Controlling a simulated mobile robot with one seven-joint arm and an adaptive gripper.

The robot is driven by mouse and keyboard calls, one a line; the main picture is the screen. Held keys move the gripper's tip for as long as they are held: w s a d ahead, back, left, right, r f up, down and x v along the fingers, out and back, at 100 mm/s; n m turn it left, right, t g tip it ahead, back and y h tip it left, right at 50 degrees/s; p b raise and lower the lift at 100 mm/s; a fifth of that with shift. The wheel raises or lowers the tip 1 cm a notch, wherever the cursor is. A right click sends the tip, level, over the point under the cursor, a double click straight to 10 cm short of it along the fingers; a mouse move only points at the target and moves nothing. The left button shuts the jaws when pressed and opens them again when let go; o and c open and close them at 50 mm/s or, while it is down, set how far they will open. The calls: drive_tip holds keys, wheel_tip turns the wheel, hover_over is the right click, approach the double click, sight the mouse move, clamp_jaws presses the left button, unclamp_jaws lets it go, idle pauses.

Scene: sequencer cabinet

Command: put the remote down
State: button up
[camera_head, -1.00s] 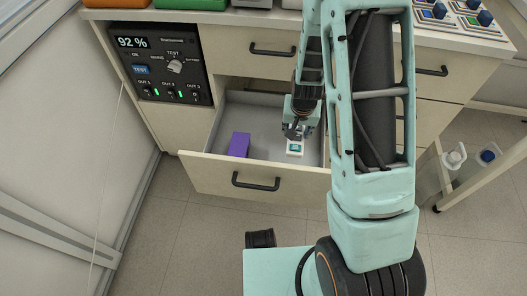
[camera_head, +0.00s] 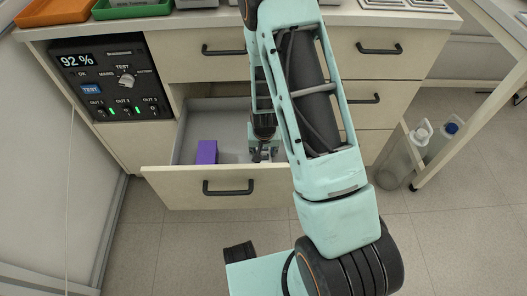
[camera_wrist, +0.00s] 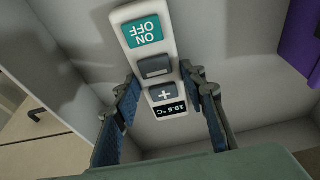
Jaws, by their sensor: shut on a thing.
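The remote (camera_wrist: 155,65) is white, with a teal ON/OFF button, minus and plus buttons and a display reading 19.5 °C. In the wrist view my gripper (camera_wrist: 163,88) is shut on it, with one finger on each long side. In the head view my gripper (camera_head: 262,152) is down inside the open drawer (camera_head: 235,112), near its front panel. The remote cannot be made out there, behind the gripper and the drawer front. I cannot tell whether it touches the drawer floor.
A purple box (camera_head: 207,152) stands in the drawer to the left of my gripper, and at the right in the wrist view (camera_wrist: 301,40). The drawer front has a black handle (camera_head: 228,187). A control panel (camera_head: 111,82) is at the left. Drawer floor between box and gripper is clear.

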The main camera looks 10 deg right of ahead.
sight(264, 161)
drive_tip(key=shift+f, duration=0.1)
drive_tip(key=o, duration=1.3)
drive_tip(key=shift+o, duration=0.2)
drive_tip(key=p+v, duration=0.3)
drive_tip(key=v, duration=0.9)
drive_tip(key=shift+p, duration=0.4)
drive_tip(key=shift+w, duration=0.1)
